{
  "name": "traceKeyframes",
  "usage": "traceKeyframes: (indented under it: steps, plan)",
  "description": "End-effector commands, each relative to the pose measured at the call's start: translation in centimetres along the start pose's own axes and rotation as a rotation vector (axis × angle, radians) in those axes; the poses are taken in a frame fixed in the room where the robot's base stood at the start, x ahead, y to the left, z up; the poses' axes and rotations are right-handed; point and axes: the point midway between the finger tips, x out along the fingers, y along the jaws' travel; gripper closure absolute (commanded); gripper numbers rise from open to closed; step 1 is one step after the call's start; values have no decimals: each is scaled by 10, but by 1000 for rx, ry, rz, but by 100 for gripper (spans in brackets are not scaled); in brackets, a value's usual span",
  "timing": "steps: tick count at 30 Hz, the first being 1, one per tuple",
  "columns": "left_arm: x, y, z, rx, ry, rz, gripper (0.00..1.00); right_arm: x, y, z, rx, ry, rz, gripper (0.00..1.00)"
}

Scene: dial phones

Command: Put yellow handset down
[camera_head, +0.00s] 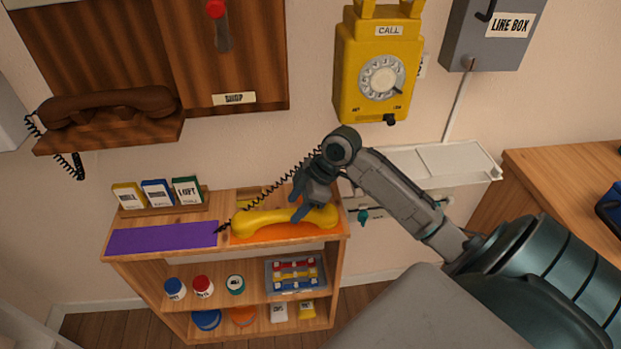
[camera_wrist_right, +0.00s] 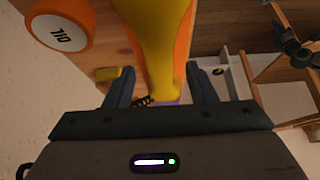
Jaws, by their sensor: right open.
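The yellow handset (camera_head: 262,221) lies on the orange mat (camera_head: 270,235) on top of the wooden shelf. Its black coiled cord runs up to the right behind my arm. My right gripper (camera_head: 300,205) is over the right half of the handset, with its fingers open. In the right wrist view the yellow handset (camera_wrist_right: 160,50) reaches down between the two spread fingers (camera_wrist_right: 160,90), with a gap on each side. The yellow wall phone (camera_head: 360,75), marked CALL, hangs above with an empty cradle. My left gripper is not in view.
A purple mat (camera_head: 165,238) lies left of the handset, with labelled cards in a holder (camera_head: 160,205) behind it. A white wall ledge (camera_head: 440,165) is at right. A brown handset (camera_head: 110,103) rests on a wall shelf.

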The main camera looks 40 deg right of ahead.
Motion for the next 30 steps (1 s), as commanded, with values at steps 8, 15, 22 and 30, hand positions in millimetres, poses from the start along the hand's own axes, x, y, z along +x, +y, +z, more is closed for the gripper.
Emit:
traceKeyframes:
  steps: [8, 15, 22, 30]
  plan:
    - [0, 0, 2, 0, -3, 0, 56, -49, 1, 1, -3, -5, 2, 49]
    - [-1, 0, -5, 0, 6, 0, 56, -75, 0, 1, -1, -3, 1, 49]
    - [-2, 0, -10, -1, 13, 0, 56, -84, 0, 0, 0, -1, -1, 49]
    - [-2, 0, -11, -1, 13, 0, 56, -84, 0, 0, 1, 0, -1, 49]
